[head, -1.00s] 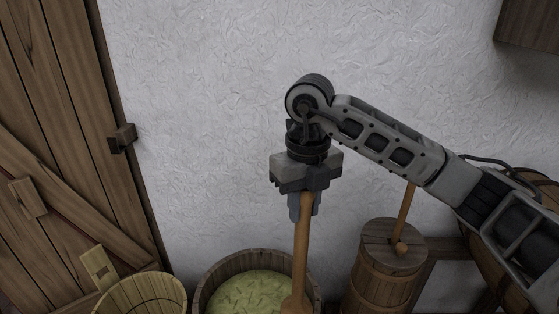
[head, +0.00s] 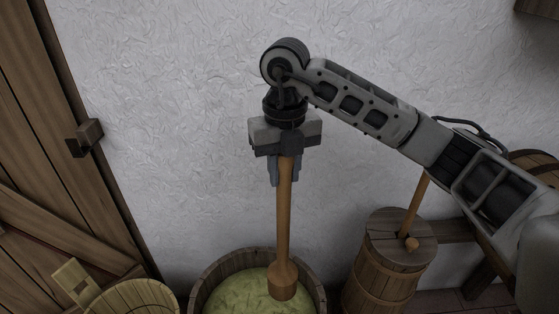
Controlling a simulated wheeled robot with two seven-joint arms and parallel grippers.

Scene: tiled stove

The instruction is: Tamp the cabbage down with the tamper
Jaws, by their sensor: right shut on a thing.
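The tamper (head: 284,225) is a long wooden shaft with a thicker rounded head at its lower end. My right gripper (head: 284,175) is shut around the upper part of the shaft, fingers pointing down, and holds it nearly upright. The cabbage (head: 235,297) is a pale green shredded mass in an open wooden tub (head: 213,271) at the bottom of the view. The tamper's head is over the cabbage, right of the tub's middle. I cannot tell whether it touches the cabbage. The tub's near side is cut off. My left gripper is not in view.
A lidded wooden churn (head: 385,265) with a slanted stick stands right of the tub. A wooden bucket (head: 140,298) with an upright handle stands to the left. A plank door (head: 60,150) is at left, and a white wall (head: 180,120) lies behind.

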